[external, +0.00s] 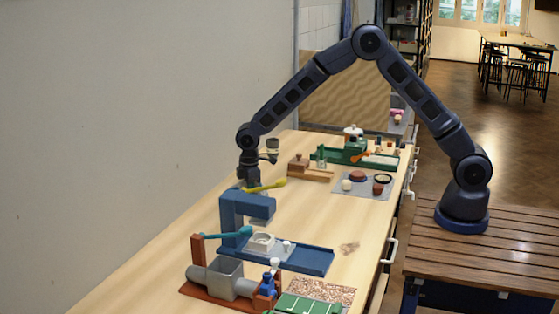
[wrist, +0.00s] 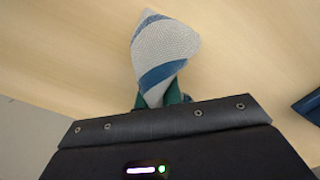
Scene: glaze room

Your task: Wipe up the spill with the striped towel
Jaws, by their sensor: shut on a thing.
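The striped towel (wrist: 165,50), light grey with blue stripes, is bunched in my gripper (wrist: 163,97) in the wrist view. The green fingertips are shut on its narrow end, and its wider part spreads out over the pale wood. In the external view my gripper (external: 249,180) is low over the wall side of the counter, behind the blue press; the towel cannot be made out there. A brownish blotchy patch (external: 348,247), which looks like the spill, lies on the counter nearer the front edge, right of the blue press. It is apart from my gripper.
The blue press (external: 246,205) with its blue base stands close to my gripper, beside a yellow-ended tool (external: 267,185). A grey and brown machine (external: 225,279) is nearer the camera. A grey mat (external: 362,190) holds small items. Bare counter (external: 315,215) lies between.

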